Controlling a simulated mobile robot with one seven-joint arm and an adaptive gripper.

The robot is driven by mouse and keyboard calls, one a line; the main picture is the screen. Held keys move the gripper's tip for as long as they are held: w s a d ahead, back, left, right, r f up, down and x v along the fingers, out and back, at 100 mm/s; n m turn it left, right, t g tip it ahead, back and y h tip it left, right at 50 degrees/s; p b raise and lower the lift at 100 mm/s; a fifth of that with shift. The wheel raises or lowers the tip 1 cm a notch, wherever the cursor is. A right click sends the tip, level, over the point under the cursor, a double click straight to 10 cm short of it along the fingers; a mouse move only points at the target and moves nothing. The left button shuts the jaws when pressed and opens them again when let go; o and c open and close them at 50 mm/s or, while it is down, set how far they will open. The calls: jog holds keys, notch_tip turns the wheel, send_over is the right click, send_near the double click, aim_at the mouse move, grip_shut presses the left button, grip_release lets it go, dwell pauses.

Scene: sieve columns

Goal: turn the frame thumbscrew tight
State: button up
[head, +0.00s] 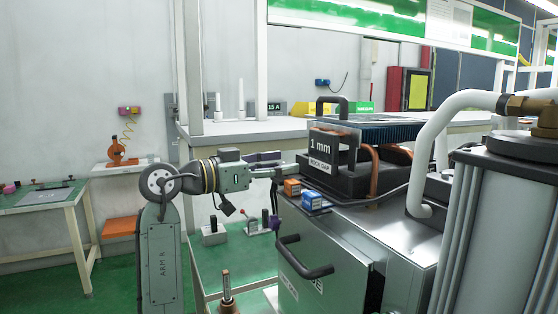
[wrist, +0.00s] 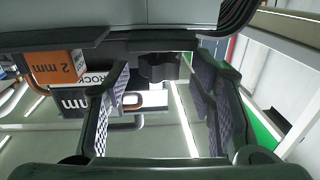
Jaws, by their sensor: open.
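In the wrist view a dark lobed knob (wrist: 158,68), which looks like the frame thumbscrew, shows between the two fingers of my gripper (wrist: 160,112). The fingers stand apart on either side with grey-purple pads, and nothing is held between them. I cannot tell how far the knob is from the fingertips. I cannot make out the knob in the head view.
A black block marked 1 mm (head: 322,147) sits on the cabinet, with an orange block (head: 291,187) and a blue block (head: 312,200) near its edge. A black handle (head: 303,262) juts out below. A green-topped table (head: 240,255) lies behind my gripper.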

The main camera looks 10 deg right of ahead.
jog(key=shift+d, duration=0.15)
jog(key=shift+c, duration=0.2)
jog(key=c, duration=1.1)
